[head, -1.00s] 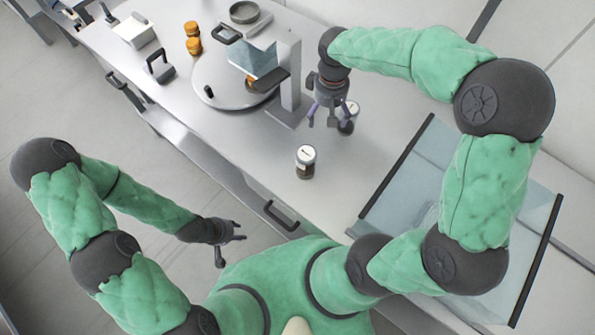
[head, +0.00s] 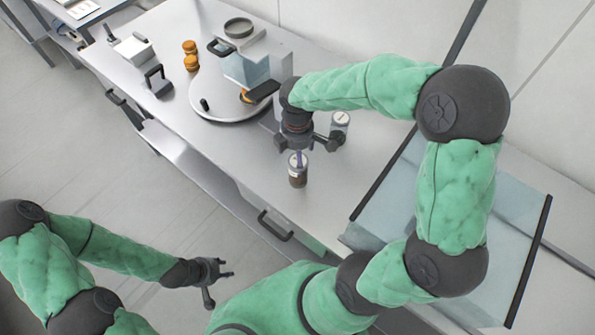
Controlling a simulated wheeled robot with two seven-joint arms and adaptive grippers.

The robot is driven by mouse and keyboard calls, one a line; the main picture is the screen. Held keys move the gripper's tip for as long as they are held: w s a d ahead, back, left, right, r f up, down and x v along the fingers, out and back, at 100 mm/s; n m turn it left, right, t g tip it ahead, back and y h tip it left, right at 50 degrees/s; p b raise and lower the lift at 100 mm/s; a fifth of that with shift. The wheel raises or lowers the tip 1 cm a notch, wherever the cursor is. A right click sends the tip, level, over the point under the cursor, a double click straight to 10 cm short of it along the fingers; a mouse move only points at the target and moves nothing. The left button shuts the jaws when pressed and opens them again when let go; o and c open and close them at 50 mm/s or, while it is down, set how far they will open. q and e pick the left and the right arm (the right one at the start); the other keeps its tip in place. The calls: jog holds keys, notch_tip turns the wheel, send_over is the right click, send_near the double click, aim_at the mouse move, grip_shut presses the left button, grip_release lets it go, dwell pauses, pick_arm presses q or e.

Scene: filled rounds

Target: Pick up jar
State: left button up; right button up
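A small jar (head: 298,179) with dark contents stands upright on the counter near its front edge. A second clear jar (head: 340,122) with a grey lid stands behind it to the right. My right gripper (head: 298,158) points down over the dark jar, a purple fingertip in front of its lid and partly hiding it. I cannot tell whether the fingers touch the jar or how far apart they are. My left gripper (head: 219,283) is empty, its fingers spread apart, low and in front of the counter.
On the grey counter (head: 220,160) a round white board (head: 215,107) sits beneath a device with a clear panel (head: 246,70). Two stacked orange-brown items (head: 190,55) and a black-handled object (head: 158,82) stand left. A glass-topped panel (head: 440,215) lies right; counter is bare left of the jar.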

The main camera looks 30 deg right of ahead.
aim_at(297, 181)
jog(key=shift+s+f+b, duration=0.2)
jog(key=shift+f+b, duration=0.45)
jog(key=shift+f, duration=2.35)
jog(key=c, duration=1.4)
